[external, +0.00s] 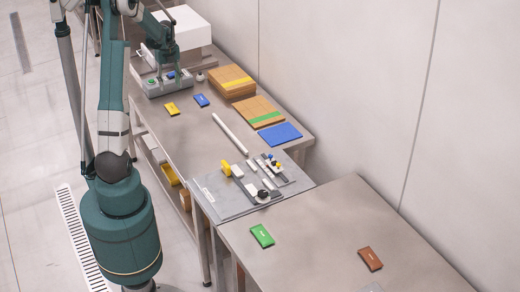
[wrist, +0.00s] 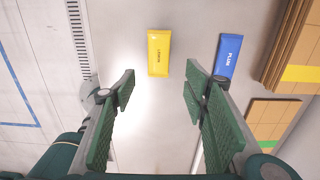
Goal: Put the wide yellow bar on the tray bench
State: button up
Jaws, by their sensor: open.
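A yellow bar (external: 172,109) lies flat on the far bench, left of a blue bar (external: 201,100). In the wrist view the yellow bar (wrist: 159,53), with dark lettering, lies upright in the picture just beyond my fingertips. It is centred between them, and nothing is between the fingers. My gripper (wrist: 159,76) is open. In the external view my gripper (external: 160,65) is above the far end of that bench, partly overlapping a grey box behind it. The frames do not mark which bench is the tray bench. The near bench (external: 310,225) carries a green bar and a brown bar.
Wooden boards (external: 235,86) and a blue mat (external: 280,133) line the wall side. A pale rod (external: 230,134) lies mid-bench. The near bench is mostly clear between its green bar (external: 262,236) and brown bar (external: 370,258).

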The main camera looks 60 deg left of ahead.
jog(key=w+d+r+n+t+y, duration=0.1)
jog(key=w+d+r+n, duration=0.2)
jog(key=d+r, duration=0.55)
jog(key=w+d+r+n+t, duration=0.1)
jog(key=w+d+r+n, duration=0.15)
jog(key=d, duration=1.15)
jog(key=w+d+r+n+t+y, duration=0.1)
jog(key=w+d+r+n, duration=0.15)
jog(key=d+r, duration=0.6)
jog(key=s+d+n+t, duration=0.1)
jog(key=s+d+n, duration=0.2)
jog(key=d, duration=0.8)
jog(key=s+d+n+t+h, duration=0.1)
jog(key=s+d+n, duration=0.2)
jog(key=d, duration=0.8)
jog(key=s+d+n+t+h, duration=0.1)
jog(key=s+d+n+t, duration=0.1)
jog(key=s+d, duration=0.5)
jog(key=d+n, duration=0.1)
jog(key=d, duration=0.3)
jog(key=shift+f+n, duration=0.15)
jog(key=shift+n, duration=0.25)
